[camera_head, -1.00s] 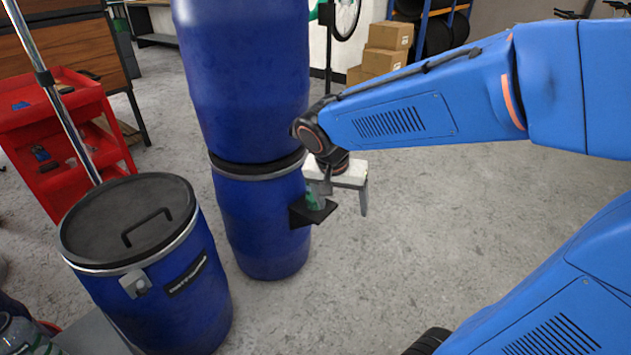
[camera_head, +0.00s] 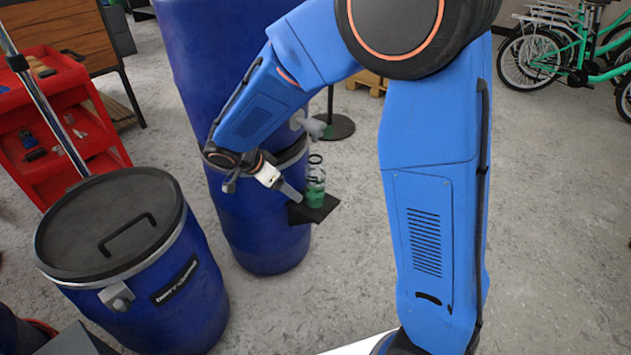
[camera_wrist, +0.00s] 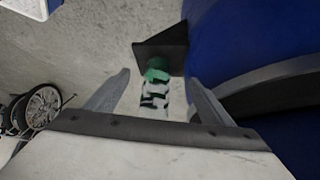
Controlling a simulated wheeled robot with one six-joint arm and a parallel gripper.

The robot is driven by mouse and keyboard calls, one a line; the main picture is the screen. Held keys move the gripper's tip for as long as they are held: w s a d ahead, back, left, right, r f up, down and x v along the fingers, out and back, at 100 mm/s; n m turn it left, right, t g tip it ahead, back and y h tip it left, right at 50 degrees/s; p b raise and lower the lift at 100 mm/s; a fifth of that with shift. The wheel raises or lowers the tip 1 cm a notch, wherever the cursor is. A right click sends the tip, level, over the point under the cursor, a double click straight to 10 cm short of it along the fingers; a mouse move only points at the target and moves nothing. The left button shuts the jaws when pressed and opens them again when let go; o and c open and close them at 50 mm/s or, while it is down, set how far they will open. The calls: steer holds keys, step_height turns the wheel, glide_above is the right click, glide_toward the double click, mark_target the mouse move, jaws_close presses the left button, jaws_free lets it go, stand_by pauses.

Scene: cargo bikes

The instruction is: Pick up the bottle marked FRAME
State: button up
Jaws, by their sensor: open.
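A small clear bottle with green in it (camera_head: 315,190) stands on a black shelf (camera_head: 325,211) fixed to the lower stacked blue barrel. My gripper (camera_head: 296,187) is just left of the bottle in the head view, its fingers pointing right toward it. In the wrist view the bottle (camera_wrist: 156,93) appears between the two open fingers of my gripper (camera_wrist: 158,79), with a green part and a black-and-white patterned part. The shelf (camera_wrist: 165,48) lies beyond it. I cannot read any marking, and I see no grip on the bottle.
The stacked blue barrel (camera_head: 262,230) is close beside the gripper and also fills the right of the wrist view. A lidded blue drum (camera_head: 150,290) stands at left, by a red cart (camera_head: 60,130). Bikes (camera_head: 560,50) stand far right. Open floor lies between.

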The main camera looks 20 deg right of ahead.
mark_target(309, 165)
steer(key=w+d, duration=0.1)
steer(key=d, duration=0.2)
steer(key=w+d, duration=0.2)
steer(key=d, duration=0.2)
steer(key=w+d, duration=0.1)
steer(key=d, duration=0.2)
steer(key=shift+w+d, duration=0.25)
steer(key=shift+w, duration=0.1)
steer(key=shift+x, duration=2.55)
steer(key=shift+r, duration=0.1)
steer(key=c, duration=1.4)
